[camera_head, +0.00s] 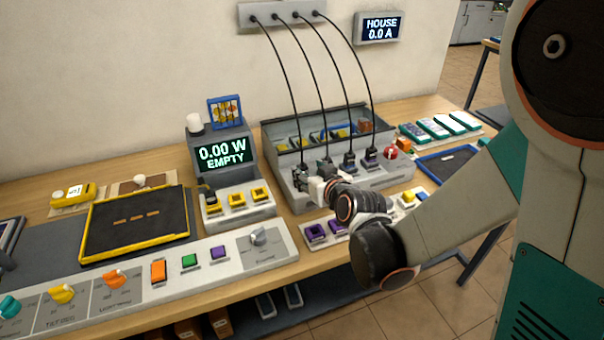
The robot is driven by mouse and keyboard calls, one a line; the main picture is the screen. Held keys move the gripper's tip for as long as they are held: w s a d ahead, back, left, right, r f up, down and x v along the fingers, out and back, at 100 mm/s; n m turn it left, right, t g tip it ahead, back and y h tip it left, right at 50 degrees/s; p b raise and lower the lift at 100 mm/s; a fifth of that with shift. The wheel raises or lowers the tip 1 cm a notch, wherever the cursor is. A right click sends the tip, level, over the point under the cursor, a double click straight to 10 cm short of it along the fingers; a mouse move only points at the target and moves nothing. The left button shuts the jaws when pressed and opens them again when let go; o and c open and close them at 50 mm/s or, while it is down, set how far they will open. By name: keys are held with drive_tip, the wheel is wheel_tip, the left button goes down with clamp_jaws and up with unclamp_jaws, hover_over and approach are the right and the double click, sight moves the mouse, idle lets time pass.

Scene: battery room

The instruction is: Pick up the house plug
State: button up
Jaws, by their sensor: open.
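Several dark plugs on black cables stand in a row on the front ledge of a grey case (400,177). The cables hang from a grey wall bracket (283,15). I cannot read a label that tells which is the house plug; the two at the right, a plug (349,160) and the rightmost plug (371,157), show clearly. My gripper (303,180) is open at the left end of the row, close to the leftmost plugs and partly covering them. Whether its fingers are around or beside a plug is too small to tell.
A wall display (380,27) reads HOUSE 0.0 A. Left of the case, a meter (222,153) reads 0.00 W EMPTY above yellow sockets. A control panel (170,275) with knobs runs along the front. Purple sockets (316,232) lie below my wrist. A red round object (390,150) sits right of the plugs.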

sight(304, 169)
drive_tip(key=shift+b+x, duration=1.15)
drive_tip(key=shift+x, duration=2.1)
clamp_jaws()
